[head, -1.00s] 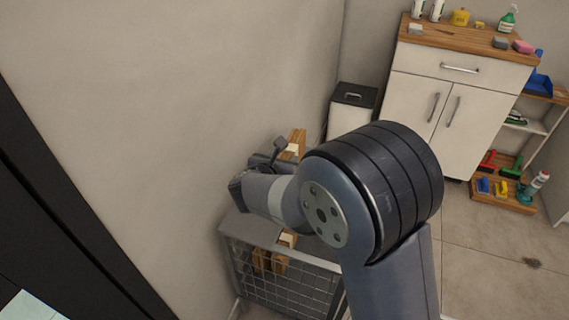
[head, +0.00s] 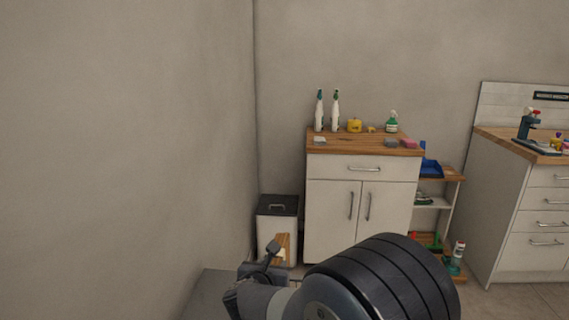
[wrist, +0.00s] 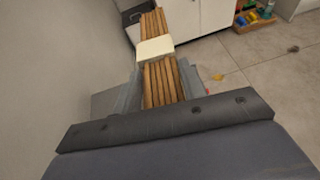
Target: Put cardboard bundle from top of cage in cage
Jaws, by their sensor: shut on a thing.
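The cardboard bundle (wrist: 160,82) is a stack of brown strips with a cream band around its middle. My gripper (wrist: 160,92) is shut on its near end, one finger on each side. In the head view a small part of the bundle (head: 281,246) shows past my gripper (head: 264,268), in front of the white bin. The cage's grey top (head: 208,291) shows at the bottom edge, below and left of my gripper. Its mesh front and inside are out of view now. I cannot tell the bundle's height above the cage.
A wall runs close along the left. A white bin with a dark lid (head: 277,206) stands behind my gripper. A white cabinet (head: 345,218) with bottles on its wooden top stands beyond. Open floor (wrist: 262,62) lies to the right in the wrist view.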

